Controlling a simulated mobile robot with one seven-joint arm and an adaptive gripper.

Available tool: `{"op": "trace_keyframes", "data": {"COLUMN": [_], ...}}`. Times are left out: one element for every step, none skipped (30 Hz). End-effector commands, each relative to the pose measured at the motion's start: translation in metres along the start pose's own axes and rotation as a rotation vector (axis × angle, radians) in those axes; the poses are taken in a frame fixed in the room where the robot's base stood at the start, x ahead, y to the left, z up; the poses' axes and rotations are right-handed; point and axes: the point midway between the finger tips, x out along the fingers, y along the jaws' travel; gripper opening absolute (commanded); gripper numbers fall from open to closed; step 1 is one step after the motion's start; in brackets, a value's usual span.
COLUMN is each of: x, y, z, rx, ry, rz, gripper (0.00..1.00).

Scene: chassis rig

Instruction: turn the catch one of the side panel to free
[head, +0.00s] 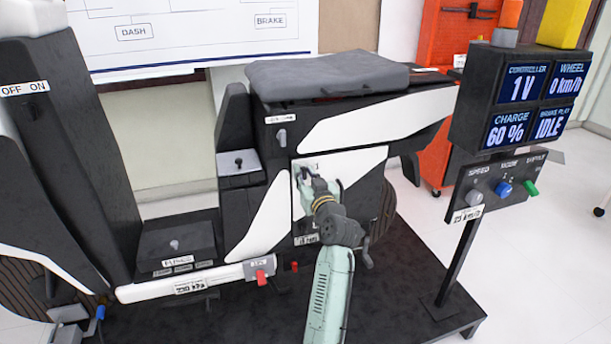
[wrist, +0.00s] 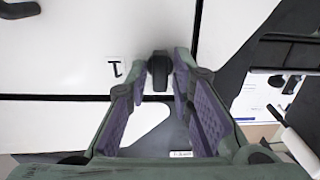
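Catch one (wrist: 160,72) is a small dark knob on the white side panel (wrist: 60,55), beside a label reading "1" (wrist: 115,69) in the wrist view. My gripper (wrist: 161,88) is open, with its purple-padded fingers on either side of the catch. Narrow gaps seem to show between the fingertips and the catch; contact is hard to tell. In the head view my gripper (head: 309,182) is up against the side panel (head: 355,166) under the seat. There my gripper and wrist hide the catch.
The grey seat (head: 325,75) overhangs the panel. A display post (head: 455,250) stands to the right, with a screen box (head: 525,95) and knobs.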

Motion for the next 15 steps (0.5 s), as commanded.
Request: {"op": "trace_keyframes", "data": {"x": [0.0000, -0.0001, -0.0001, -0.0001, -0.0001, -0.0001, -0.0001, -0.0001, -0.0001, -0.0001, -0.0001, -0.0001, -0.0001, -0.0001, -0.0001], "y": [-0.0001, -0.0001, -0.0001, -0.0001, -0.0001, -0.0001, -0.0001, -0.0001, -0.0001, -0.0002, -0.0002, -0.0002, -0.0002, -0.0002, -0.0001], "z": [0.0001, 0.0001, 0.0001, 0.0001, 0.0001, 0.0001, 0.0001, 0.0001, 0.0001, 0.0001, 0.0002, 0.0001, 0.0001, 0.0001, 0.0000], "rx": [0.000, 0.000, 0.000, 0.000, 0.000, 0.000, 0.000, 0.000, 0.000, 0.000, 0.000, 0.000, 0.001, 0.003, 0.006], "ry": [0.000, 0.000, 0.000, 0.000, 0.000, 0.000, 0.000, 0.000, 0.000, 0.000, 0.000, 0.000, 0.000, 0.000, 0.000], "rz": [0.000, 0.000, 0.000, 0.000, 0.000, 0.000, 0.000, 0.000, 0.000, 0.000, 0.000, 0.000, 0.000, 0.000, 0.000], "gripper": [0.14, 0.12, 0.10, 0.08, 0.06, 0.03, 0.01, 0.00, 0.00, 0.00, 0.00, 0.00, 0.00, 0.00, 0.00]}}
